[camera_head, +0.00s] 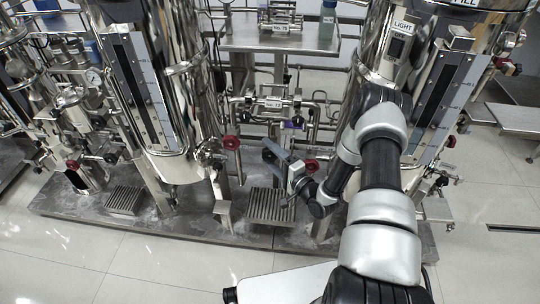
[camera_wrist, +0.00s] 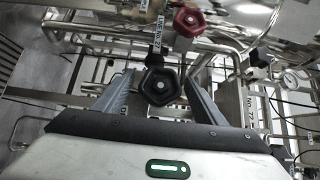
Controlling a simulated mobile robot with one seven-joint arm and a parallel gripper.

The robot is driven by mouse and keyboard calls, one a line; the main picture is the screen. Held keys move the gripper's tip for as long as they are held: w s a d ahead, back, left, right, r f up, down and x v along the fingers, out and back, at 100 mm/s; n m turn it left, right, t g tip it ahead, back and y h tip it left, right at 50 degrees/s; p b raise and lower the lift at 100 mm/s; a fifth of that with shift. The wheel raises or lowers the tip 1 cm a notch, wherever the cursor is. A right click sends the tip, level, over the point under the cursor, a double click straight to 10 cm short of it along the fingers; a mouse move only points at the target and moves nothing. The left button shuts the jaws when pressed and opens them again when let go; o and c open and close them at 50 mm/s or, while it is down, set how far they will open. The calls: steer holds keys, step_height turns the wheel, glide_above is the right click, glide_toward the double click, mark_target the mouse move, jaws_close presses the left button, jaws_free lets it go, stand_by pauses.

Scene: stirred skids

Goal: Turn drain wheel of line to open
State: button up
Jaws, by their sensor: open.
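A black hand wheel (camera_wrist: 160,86) shows in the wrist view, between the two fingers of my gripper (camera_wrist: 160,80). The fingers are spread on either side of it with gaps showing, and I cannot tell whether either touches it. A red hand wheel (camera_wrist: 188,20) sits above it, beyond the fingertips. A white line tag (camera_wrist: 157,36) hangs between the wheels; I cannot read it surely. In the head view my gripper (camera_head: 274,152) is low among the pipes between two steel tanks. I cannot tell which wheel is the drain wheel.
Steel tanks stand left (camera_head: 175,95) and right (camera_head: 378,45) of my gripper. Red wheels (camera_head: 231,143) (camera_head: 311,166) are close on both sides. A grated drain box (camera_head: 270,205) lies below.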

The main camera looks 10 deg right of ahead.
steer(key=c, duration=1)
